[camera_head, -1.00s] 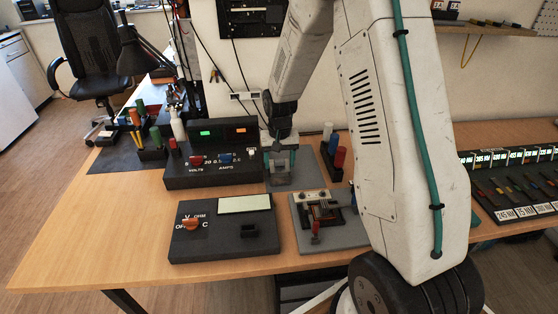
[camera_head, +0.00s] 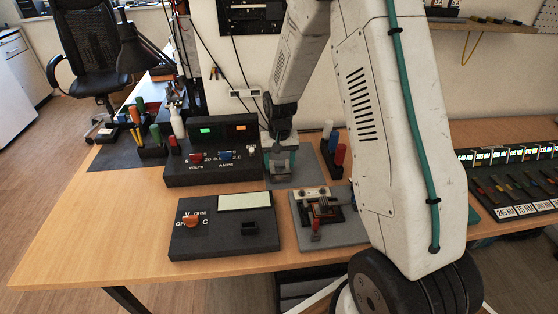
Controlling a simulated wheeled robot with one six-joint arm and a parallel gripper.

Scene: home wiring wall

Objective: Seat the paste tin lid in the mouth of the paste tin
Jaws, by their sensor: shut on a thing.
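My gripper (camera_head: 281,158) points down over a small grey mat (camera_head: 290,184), just right of the dark power supply box. It is shut on a small grey piece between its fingertips, which looks like the paste tin lid (camera_head: 281,170). The piece is low, close above the mat or what stands on it; I cannot tell whether it touches. The paste tin cannot be made out apart from the gripper and the lid, so how the lid sits to the mouth is hidden.
The power supply (camera_head: 212,155) stands close left of my gripper. A meter box (camera_head: 222,226) and a grey fixture plate (camera_head: 335,236) lie in front. Red, blue and white cylinders (camera_head: 334,148) stand close right. The table's front left (camera_head: 100,225) is clear.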

